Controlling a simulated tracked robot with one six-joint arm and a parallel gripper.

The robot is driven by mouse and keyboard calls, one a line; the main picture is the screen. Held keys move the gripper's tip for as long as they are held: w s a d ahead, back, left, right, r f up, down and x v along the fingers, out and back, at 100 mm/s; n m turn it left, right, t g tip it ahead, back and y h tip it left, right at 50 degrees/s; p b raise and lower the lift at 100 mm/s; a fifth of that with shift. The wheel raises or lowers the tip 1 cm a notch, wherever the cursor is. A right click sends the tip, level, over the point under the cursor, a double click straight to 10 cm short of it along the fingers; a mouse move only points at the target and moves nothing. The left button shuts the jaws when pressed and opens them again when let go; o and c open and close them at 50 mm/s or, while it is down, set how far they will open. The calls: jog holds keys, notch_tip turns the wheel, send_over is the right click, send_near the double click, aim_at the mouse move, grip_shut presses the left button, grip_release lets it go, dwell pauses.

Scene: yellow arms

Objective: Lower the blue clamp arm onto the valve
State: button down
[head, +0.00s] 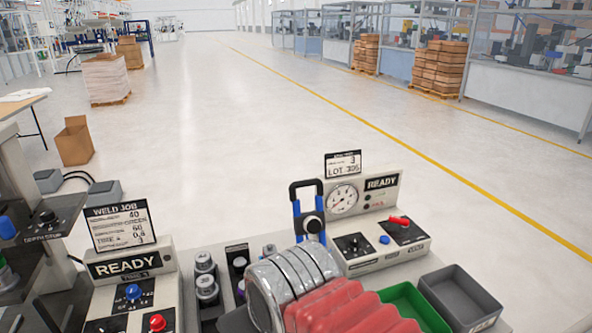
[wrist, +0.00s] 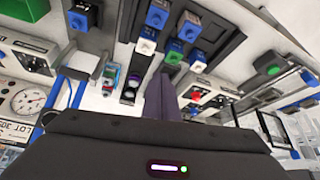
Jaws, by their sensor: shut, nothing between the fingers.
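The blue clamp arm (head: 297,222) stands raised beside the gauge panel in the head view, with a black U-shaped handle at its top. A round black and white part sits between its sides. In the wrist view the blue clamp arm (wrist: 52,94) is at the left, partly hidden by my gripper body. My gripper (wrist: 165,92) is shut and empty, its dark fingers to the right of the clamp arm and apart from it. In the head view the fingers are hidden behind my red and silver arm. I cannot tell for sure which part is the valve.
A gauge panel (head: 384,186) reads READY behind a switch box (head: 372,244) with a red lever. A weld box (head: 132,268) stands at the left. Green (head: 402,295) and grey (head: 478,316) bins are at the right. Several small fittings stand between the boxes.

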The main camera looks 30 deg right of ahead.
jog(key=w+d+r+m+g, duration=0.1)
jog(key=w+d+r, duration=0.4)
jog(key=w+r, duration=0.25)
jog(key=w+d+r+m+g, duration=0.1)
jog(key=w+d+r, duration=0.4)
jog(key=w+r, duration=0.3)
jog(key=w+d+r, duration=0.3)
jog(key=w+d, duration=0.1)
jog(key=d, duration=0.3)
jog(key=w+d+r+m+g, duration=0.1)
jog(key=w+d+r, duration=0.3)
jog(key=d, duration=0.3)
jog(key=shift+d+h, duration=0.15)
jog(key=shift+h, duration=0.15)
